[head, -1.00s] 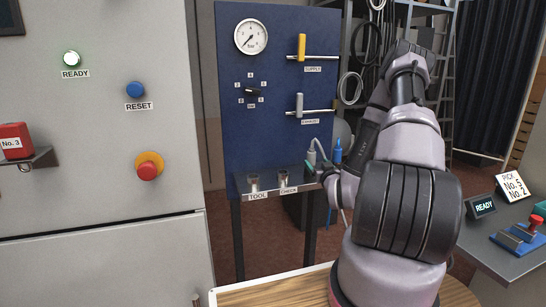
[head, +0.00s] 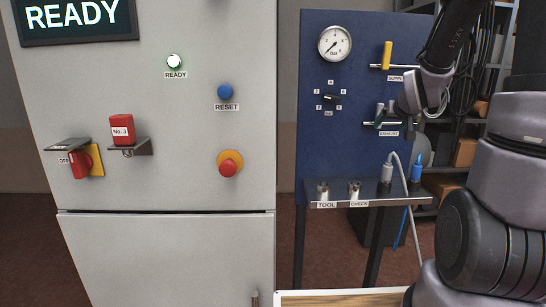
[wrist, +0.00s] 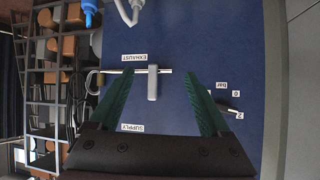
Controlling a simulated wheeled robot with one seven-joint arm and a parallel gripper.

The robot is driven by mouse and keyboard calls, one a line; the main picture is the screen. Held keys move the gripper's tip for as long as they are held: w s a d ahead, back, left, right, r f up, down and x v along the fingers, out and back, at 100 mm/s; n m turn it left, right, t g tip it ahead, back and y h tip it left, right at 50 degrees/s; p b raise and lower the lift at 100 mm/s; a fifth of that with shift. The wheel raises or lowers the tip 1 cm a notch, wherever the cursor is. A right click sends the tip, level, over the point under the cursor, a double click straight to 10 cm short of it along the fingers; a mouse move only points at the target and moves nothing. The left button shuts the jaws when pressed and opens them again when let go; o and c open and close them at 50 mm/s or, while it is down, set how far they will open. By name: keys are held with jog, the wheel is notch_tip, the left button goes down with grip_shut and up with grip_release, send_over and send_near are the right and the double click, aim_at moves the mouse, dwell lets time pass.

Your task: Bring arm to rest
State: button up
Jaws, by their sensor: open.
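My gripper (wrist: 160,72) is open and empty. In the wrist view its two green fingers stand apart on either side of the grey exhaust handle (wrist: 152,84), with no visible grip on it. That view is upside down. In the head view my gripper (head: 384,115) is in front of the exhaust valve on the blue panel (head: 330,170) and partly covers it. My arm reaches in from the right and bends down toward the panel. The exhaust handle stands across its pipe.
The yellow supply handle (head: 387,54) stands upright above. Below is a shelf (head: 340,190) with the tool and check holders and a grey hose tool (head: 387,173). A grey cabinet (head: 150,180) with buttons and a red No. 3 block (head: 121,128) stands left. Shelving is behind.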

jog(key=s+a+r+g+y, duration=0.1)
jog(key=s+a+r, duration=0.2)
jog(key=s, duration=0.5)
jog(key=s+a+r+m+g+y, duration=0.1)
jog(key=s+a+r, duration=0.3)
jog(key=s, duration=0.5)
jog(key=s+a+r+g+y, duration=0.1)
jog(key=s+a+r+g, duration=0.1)
jog(key=s, duration=0.6)
jog(key=shift+s+a+r+m+y, duration=0.15)
jog(key=shift+a+r+m+y, duration=0.2)
jog(key=shift+a+r, duration=0.55)
jog(key=shift+a+f, duration=0.15)
